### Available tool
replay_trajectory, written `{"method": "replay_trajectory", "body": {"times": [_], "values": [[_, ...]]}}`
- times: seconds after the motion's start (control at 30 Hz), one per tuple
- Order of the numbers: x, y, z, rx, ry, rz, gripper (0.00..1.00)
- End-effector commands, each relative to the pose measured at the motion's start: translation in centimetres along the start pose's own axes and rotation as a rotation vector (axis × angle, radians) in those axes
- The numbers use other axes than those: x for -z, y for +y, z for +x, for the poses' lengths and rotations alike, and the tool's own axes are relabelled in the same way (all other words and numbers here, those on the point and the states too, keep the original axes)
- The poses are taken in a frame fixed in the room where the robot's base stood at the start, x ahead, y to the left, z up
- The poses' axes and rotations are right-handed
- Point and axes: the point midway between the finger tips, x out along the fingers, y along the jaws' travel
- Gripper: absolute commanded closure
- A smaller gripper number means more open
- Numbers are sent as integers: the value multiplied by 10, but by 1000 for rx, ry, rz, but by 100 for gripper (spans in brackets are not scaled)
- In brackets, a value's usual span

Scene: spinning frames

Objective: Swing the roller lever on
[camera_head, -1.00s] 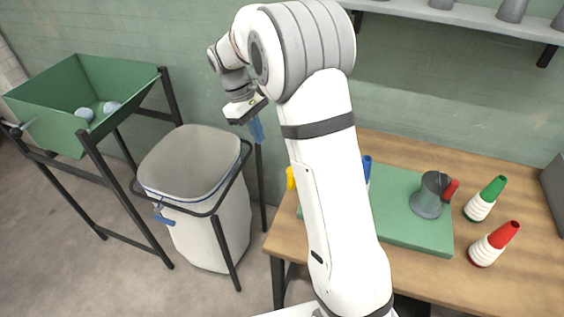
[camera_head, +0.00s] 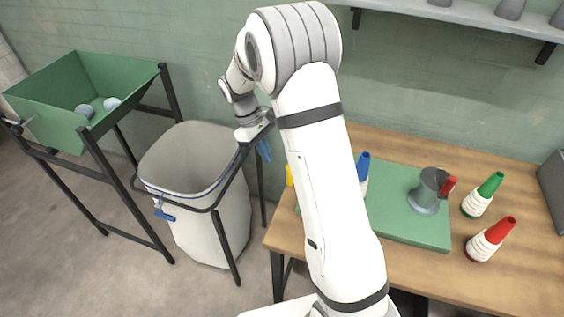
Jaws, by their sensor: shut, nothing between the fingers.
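My gripper (camera_head: 264,151), with blue fingers, is shut and empty. It hangs above the gap between the white can and the table's left edge, left of my white arm. A grey conical fitting (camera_head: 424,197) with a red handle (camera_head: 448,186) stands on a green board (camera_head: 400,233) on the table, well to the right of my gripper. A dark knob-like part (camera_head: 17,126) sits at the left end of the green trough. I cannot tell for certain which part is the roller lever.
The wooden table (camera_head: 520,285) holds green (camera_head: 483,195), red (camera_head: 491,240) and blue (camera_head: 363,172) topped bobbins; a yellow one is mostly hidden by my arm. A white can (camera_head: 195,200) in a black frame and a green trough (camera_head: 60,115) with grey balls stand left. A shelf (camera_head: 465,15) is above.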

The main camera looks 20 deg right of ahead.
Motion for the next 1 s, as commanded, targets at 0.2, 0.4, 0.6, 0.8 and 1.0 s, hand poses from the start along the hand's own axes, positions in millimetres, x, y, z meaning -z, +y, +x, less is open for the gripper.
{"method": "replay_trajectory", "body": {"times": [0.2,0.4,0.6,0.8,1.0], "values": [[-18,0,27,1,-1,3,100],[-35,0,35,0,1,2,100],[-38,0,38,0,1,1,100],[-41,4,39,1,1,3,100],[-44,0,40,-7,0,-16,100]]}}
